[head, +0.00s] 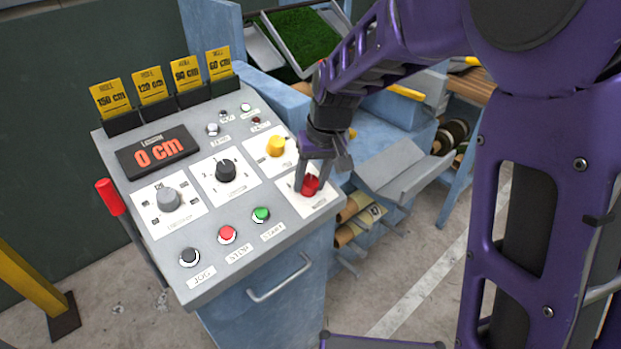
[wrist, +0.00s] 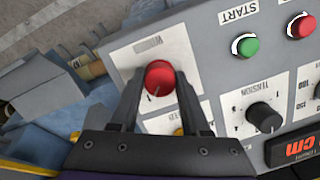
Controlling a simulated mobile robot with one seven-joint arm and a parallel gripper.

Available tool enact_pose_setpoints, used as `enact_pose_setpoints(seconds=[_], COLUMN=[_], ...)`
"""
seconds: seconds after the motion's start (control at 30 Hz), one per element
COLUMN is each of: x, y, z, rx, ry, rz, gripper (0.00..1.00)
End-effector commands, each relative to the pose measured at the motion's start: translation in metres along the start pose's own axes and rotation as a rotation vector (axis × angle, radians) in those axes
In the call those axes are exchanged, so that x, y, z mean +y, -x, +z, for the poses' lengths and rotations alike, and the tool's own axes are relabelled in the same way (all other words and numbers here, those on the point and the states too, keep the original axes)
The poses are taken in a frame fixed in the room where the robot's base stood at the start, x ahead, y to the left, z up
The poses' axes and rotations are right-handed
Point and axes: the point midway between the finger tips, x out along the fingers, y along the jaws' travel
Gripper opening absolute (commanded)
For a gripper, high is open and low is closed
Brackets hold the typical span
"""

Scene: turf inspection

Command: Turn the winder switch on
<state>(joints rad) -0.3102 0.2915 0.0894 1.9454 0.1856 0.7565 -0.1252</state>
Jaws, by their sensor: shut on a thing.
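The winder switch is a red rotary knob (head: 309,186) on a white plate at the right end of the control panel (head: 178,246). In the wrist view the red knob (wrist: 160,78) sits between my two fingers, with an upside-down label above it that seems to read WINDER. My gripper (head: 308,180) reaches down from above and is shut on the red knob. In the wrist view my gripper (wrist: 158,92) has a finger on each side of it. A small mark shows on the knob's face, but I cannot tell its setting.
Nearby are a yellow knob (head: 276,146), a black knob (head: 225,170), a grey knob (head: 168,199), and green (head: 261,215), red (head: 227,235) and black (head: 190,257) buttons. A display (head: 159,152) reads 0 cm. A red-handled lever (head: 110,197) stands left.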

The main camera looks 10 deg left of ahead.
Motion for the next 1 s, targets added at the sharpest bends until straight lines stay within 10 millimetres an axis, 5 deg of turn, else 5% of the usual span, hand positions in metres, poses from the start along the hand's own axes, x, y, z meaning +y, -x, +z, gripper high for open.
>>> enact_pose_setpoints(seconds=[0.33, 0.37, 0.5, 0.83, 1.0], x=[0.000, 0.000, 0.000, 0.000, 0.000], y=[0.000, 0.000, 0.000, 0.003, 0.024], z=[-0.001, -0.001, 0.000, 0.000, -0.001], rx=[0.002, 0.002, 0.001, 0.001, 0.004], ry=[-0.005, -0.005, -0.004, -0.003, -0.003], rz=[-0.001, -0.001, -0.001, -0.001, 0.000], gripper=[0.00, 0.52, 0.76, 0.76, 0.76])
